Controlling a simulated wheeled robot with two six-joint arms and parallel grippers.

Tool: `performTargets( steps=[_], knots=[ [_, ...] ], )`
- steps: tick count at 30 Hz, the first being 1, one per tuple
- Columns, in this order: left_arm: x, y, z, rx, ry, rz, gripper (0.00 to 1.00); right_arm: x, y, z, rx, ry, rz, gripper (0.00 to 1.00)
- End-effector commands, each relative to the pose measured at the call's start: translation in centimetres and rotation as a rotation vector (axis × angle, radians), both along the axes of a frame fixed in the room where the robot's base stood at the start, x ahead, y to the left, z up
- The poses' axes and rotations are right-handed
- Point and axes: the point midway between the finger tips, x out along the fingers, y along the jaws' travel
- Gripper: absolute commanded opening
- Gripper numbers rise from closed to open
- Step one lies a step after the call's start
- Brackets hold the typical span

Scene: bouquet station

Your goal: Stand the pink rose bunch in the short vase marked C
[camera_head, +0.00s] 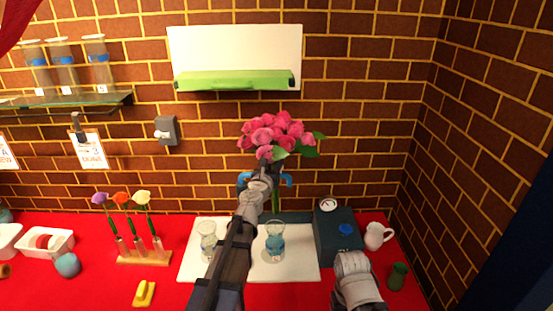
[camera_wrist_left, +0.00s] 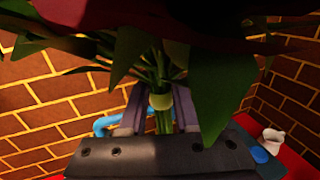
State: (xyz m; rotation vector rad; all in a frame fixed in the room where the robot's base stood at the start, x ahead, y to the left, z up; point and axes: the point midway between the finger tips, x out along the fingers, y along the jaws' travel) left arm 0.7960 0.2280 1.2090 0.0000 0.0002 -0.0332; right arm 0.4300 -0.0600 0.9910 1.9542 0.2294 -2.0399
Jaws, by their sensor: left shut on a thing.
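The pink rose bunch (camera_head: 276,133) is upright in the air before the brick wall, its green stems hanging down behind my left gripper. My left gripper (camera_head: 264,172) is shut on the stems. The left wrist view shows its two fingers either side of the stems (camera_wrist_left: 163,122), by a pale band, with dark leaves above. A short clear vase with blue in it (camera_head: 275,238) stands on the white mat below the bunch. Its small tag looks like a C but is hard to read. A grey part of my right arm shows at lower right; its fingers cannot be made out.
Another glass vase (camera_head: 207,232) stands left on the white mat (camera_head: 304,262). A dark box (camera_head: 338,236), white jug (camera_head: 376,235) and green vase (camera_head: 397,276) are to the right. A flower rack (camera_head: 145,258) and yellow tool (camera_head: 144,292) are left. Tall vases (camera_head: 98,60) stand on a shelf.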

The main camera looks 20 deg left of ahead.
Motion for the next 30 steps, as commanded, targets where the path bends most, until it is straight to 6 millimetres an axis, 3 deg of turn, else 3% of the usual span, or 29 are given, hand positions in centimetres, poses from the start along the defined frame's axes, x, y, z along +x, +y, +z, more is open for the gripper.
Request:
performTargets(
  steps=[11,30],
  knots=[
    [0.0,0.0,-1.4,0.0,0.0,-0.001,0.0,0.0,0.0,-1.4,0.0,0.0,-0.001,0.68],
    [0.0,0.0,-5.6,0.0,0.0,-0.001,0.0,0.0,0.0,-5.6,0.0,0.0,-0.001,0.68]
  ],
)
